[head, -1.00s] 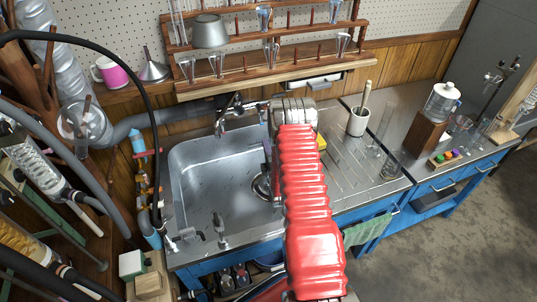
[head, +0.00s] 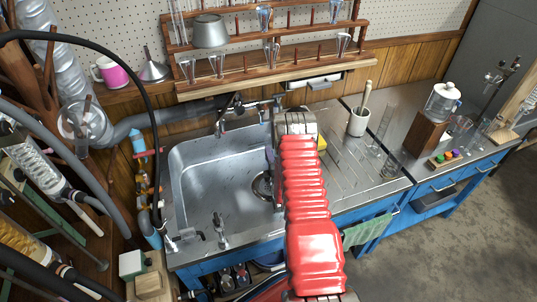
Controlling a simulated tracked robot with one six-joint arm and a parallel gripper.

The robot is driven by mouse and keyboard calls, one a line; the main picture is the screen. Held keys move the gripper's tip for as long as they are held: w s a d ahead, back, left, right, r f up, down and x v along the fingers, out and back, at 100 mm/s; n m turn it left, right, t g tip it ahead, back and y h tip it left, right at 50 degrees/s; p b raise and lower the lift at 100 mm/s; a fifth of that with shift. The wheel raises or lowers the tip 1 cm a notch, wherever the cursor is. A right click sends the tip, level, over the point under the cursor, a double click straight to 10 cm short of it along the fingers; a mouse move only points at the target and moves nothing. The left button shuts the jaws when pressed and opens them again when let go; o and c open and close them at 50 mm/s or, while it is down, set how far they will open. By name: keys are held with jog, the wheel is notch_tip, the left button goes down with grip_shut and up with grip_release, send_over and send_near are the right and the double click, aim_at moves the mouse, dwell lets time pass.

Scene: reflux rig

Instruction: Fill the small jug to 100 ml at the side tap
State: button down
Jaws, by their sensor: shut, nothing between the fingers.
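The steel sink (head: 200,185) lies in the middle of the head view, with a swan-neck tap (head: 228,112) at its back. Small tap fittings (head: 220,232) stand at its front left edge; I cannot tell which is the side tap. No small jug is clearly identifiable; a glass vessel (head: 391,165) stands on the drainer at the right. My red-sleeved arm reaches over the sink's right side. A dark sliver of my gripper (head: 271,165) shows at the arm's left edge, over the sink near the drain. It appears shut and empty; its fingertips are mostly hidden.
A ribbed drainer (head: 345,180) lies right of the sink, with a white pot (head: 357,122) at its back. A yellow sponge (head: 321,143) is beside my arm. A wooden rack (head: 260,75) with glasses hangs above. A black hose (head: 150,110) arches at left.

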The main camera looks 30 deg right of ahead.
jog(key=shift+s+d, duration=0.1)
jog(key=shift+d, duration=0.75)
jog(key=shift+a, duration=0.1)
notch_tip(320, 180, up, 15)
jog(key=s+d, duration=0.2)
jog(key=d, duration=1.8)
jog(key=shift+s, duration=0.4)
jog(key=shift+s, duration=0.1)
